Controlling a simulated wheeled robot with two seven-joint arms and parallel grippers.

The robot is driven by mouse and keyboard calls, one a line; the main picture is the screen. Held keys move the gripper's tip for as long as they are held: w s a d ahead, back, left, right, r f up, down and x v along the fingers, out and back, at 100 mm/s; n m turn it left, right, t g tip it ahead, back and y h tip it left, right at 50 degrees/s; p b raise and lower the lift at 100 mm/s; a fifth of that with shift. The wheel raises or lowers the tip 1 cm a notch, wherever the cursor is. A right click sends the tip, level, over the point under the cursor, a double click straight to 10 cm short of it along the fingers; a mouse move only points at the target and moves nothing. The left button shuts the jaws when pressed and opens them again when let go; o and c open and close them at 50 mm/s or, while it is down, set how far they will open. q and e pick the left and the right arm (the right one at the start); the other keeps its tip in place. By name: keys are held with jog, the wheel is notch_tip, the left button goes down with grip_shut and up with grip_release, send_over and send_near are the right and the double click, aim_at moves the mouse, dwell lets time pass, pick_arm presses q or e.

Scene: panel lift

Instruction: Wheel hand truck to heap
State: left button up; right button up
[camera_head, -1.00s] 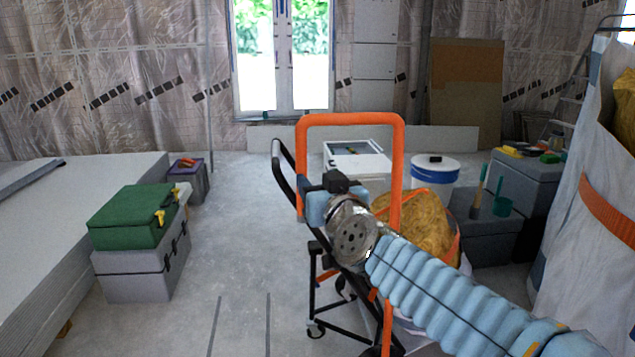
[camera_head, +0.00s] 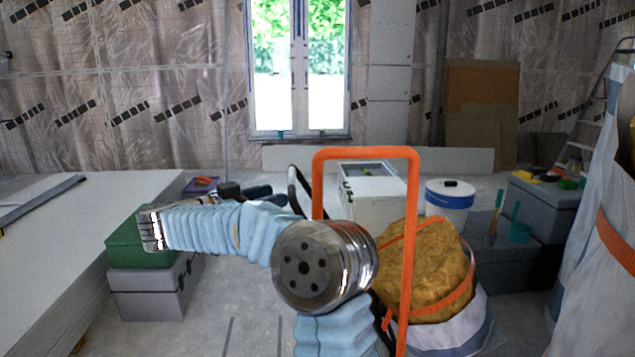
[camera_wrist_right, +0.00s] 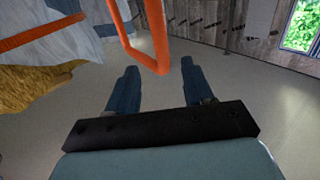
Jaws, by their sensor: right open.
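The hand truck has an upright orange tube frame (camera_head: 413,230) and a black handle bar on its left. My right gripper (camera_head: 272,192) is open, left of the frame and partly behind my forearm. In the right wrist view its blue fingers are apart, with an orange tube (camera_wrist_right: 152,30) lying ahead, its lower end between the fingertips in the picture; contact cannot be told. A yellow-brown lump (camera_head: 428,285) with orange straps sits in a whitish bag beside the frame. My left gripper is out of view.
A green case (camera_head: 125,243) on a grey box (camera_head: 150,290) and a stack of pale panels (camera_head: 60,260) stand left. A white bucket (camera_head: 449,198), grey boxes (camera_head: 540,205) and a large white bag (camera_head: 590,270) are right.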

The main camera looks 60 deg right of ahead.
aim_at(313, 184)
jog(key=p+x, duration=0.1)
jog(key=x, duration=1.2)
grip_shut()
